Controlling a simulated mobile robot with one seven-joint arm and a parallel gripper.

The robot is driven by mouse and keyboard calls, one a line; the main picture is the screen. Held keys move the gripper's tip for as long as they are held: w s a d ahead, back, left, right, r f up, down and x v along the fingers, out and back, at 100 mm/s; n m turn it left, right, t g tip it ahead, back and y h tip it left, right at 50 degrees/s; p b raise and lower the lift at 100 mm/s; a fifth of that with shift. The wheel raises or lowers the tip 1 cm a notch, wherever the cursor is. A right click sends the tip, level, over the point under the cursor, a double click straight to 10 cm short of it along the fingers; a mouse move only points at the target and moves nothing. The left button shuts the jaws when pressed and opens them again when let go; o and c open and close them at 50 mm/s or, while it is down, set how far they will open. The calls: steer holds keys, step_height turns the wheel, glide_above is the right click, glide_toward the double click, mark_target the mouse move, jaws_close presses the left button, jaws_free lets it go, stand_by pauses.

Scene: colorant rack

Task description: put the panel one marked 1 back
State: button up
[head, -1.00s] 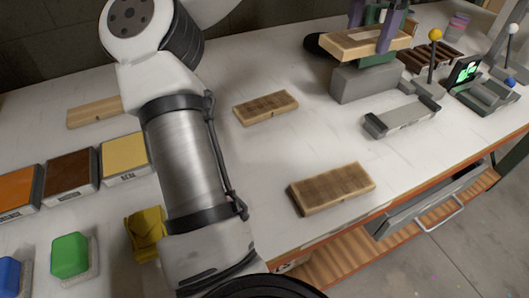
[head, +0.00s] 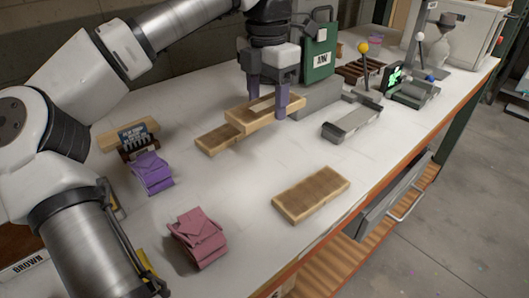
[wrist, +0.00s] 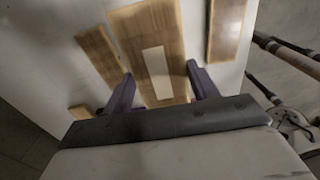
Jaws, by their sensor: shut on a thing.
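My gripper (head: 268,105) is shut on a light wooden panel (head: 238,117), its purple fingers at the panel's two sides. The held panel looks level, just above or beside a wooden panel (head: 217,139) whose right part it hides; I cannot tell whether they touch. Another wooden panel (head: 312,193) lies apart, nearer the front edge. In the wrist view the held panel (wrist: 148,30) is between the fingers, with a pale rectangle on it. One panel (wrist: 101,54) is to its left and another (wrist: 226,30) to its right. No number is readable on any panel.
A grey block (head: 316,99) stands right of the held panel, with a green stand (head: 319,55) behind it. A grey tray (head: 352,122) lies further right. Purple (head: 152,174) and pink (head: 199,239) pouch-like objects are at left. White table is clear around the front panel.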

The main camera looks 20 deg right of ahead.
mark_target(266, 162)
step_height(266, 162, down, 12)
steer(key=shift+f, duration=0.15)
stand_by(0.3)
steer(key=shift+f, duration=0.25)
steer(key=o, duration=1.1)
steer(key=shift+r, duration=0.1)
steer(key=shift+r, duration=0.15)
step_height(266, 162, up, 12)
steer(key=shift+r, duration=0.1)
